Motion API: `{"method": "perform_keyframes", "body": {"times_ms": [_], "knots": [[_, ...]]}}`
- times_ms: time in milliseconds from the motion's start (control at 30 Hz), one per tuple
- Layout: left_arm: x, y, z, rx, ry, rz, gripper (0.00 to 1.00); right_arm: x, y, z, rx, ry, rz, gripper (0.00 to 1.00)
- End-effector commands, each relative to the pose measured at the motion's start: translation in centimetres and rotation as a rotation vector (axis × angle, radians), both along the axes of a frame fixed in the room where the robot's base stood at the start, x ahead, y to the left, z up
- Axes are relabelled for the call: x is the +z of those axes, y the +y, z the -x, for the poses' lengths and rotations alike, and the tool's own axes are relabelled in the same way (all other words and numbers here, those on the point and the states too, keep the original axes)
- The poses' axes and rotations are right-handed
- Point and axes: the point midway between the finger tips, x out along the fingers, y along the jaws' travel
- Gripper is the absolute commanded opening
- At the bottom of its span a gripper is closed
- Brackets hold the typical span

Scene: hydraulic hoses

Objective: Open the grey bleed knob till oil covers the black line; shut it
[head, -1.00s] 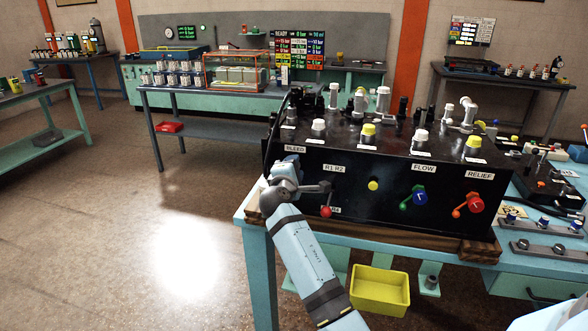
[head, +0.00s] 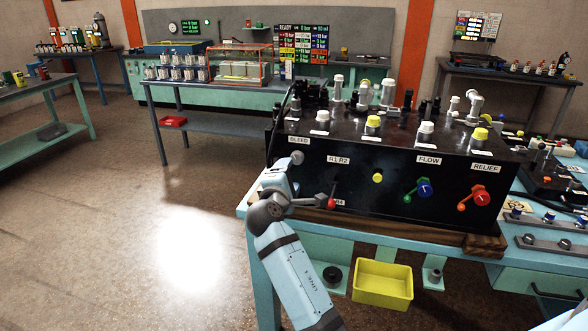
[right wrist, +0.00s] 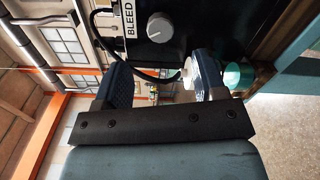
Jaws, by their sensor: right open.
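The grey bleed knob (head: 297,157) is on the front of the black hydraulic box (head: 385,205), just below the BLEED label (head: 299,141). In the right wrist view the knob (right wrist: 160,27) sits beyond the fingertips, with its pale mark showing. My right gripper (right wrist: 157,65) is open, its two dark fingers apart and clear of the knob. In the head view its fingers are hidden behind my wrist. A black hose and a small pale piece (right wrist: 186,76) show between the fingers; I cannot tell what the piece is. I cannot make out the black line or any oil. My left gripper is not in view.
A red-tipped lever (head: 332,201) is close right of my wrist, with green-blue (head: 424,188) and red (head: 480,197) valve handles further right. A teal part (right wrist: 237,75) is beside one finger. A yellow bin (head: 382,284) is below the bench. The floor at left is clear.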

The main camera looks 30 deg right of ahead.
Motion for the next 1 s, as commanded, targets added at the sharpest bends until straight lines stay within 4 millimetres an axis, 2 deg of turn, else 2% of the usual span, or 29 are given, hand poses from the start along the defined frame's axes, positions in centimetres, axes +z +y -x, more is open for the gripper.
{"method": "perform_keyframes", "body": {"times_ms": [100, 300, 1000], "knots": [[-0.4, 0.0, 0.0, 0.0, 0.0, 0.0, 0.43, -0.1, 1.4, 1.2, 0.0, 0.001, -0.001, 0.65], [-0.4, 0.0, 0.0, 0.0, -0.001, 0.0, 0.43, 0.0, 2.3, 2.0, 0.0, -0.001, 0.001, 0.65], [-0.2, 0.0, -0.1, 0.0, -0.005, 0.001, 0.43, 0.0, 2.3, 2.0, -0.001, 0.001, 0.001, 0.65]]}}
